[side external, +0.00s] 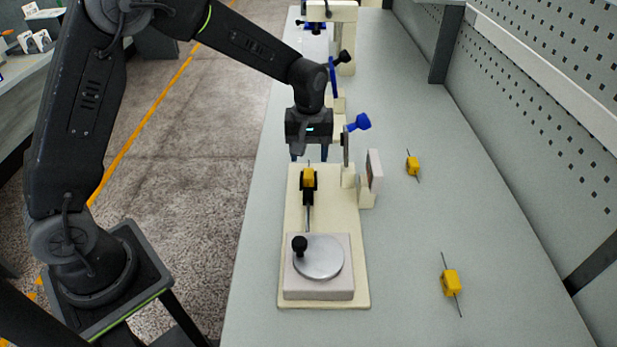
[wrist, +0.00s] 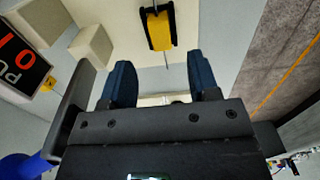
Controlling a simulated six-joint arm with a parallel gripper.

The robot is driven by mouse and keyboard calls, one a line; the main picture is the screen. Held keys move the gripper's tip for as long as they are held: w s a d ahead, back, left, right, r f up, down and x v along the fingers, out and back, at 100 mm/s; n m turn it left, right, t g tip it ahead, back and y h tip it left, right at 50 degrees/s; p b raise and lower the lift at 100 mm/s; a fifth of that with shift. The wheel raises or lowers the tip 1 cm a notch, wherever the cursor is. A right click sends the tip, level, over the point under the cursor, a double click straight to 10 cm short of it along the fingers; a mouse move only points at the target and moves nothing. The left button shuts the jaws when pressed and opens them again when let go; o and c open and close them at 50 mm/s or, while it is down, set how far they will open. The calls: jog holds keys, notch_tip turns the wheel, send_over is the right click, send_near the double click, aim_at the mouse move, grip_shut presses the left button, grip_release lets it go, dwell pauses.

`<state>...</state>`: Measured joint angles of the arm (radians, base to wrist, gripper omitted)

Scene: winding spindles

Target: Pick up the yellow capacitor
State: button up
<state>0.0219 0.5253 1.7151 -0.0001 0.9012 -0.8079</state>
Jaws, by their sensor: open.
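A yellow capacitor (side external: 309,177) with thin wire leads sits in a black holder on the cream fixture plate (side external: 329,215). Two more yellow capacitors lie loose on the bench to the right, one farther back (side external: 412,165) and one nearer (side external: 452,282). My gripper (side external: 309,155) is above and slightly behind the held capacitor, with its blue fingers apart and nothing between them. In the wrist view the open fingers (wrist: 161,75) point toward that capacitor (wrist: 159,30), which is ahead of them and roughly centred. A loose capacitor (wrist: 48,82) shows small at the left.
A round metal disc (side external: 319,257) with a black knob is on the plate's near end. An upright panel (side external: 374,171) and a blue-knobbed post (side external: 359,123) stand right of my gripper. A pegboard wall (side external: 540,90) borders the bench; the bench's right front is mostly clear.

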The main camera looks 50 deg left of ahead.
aim_at(308, 172)
jog(key=shift+a+f, duration=0.1)
jog(key=shift+f, duration=2.7)
jog(key=c, duration=1)
jog(key=shift+r, duration=0.1)
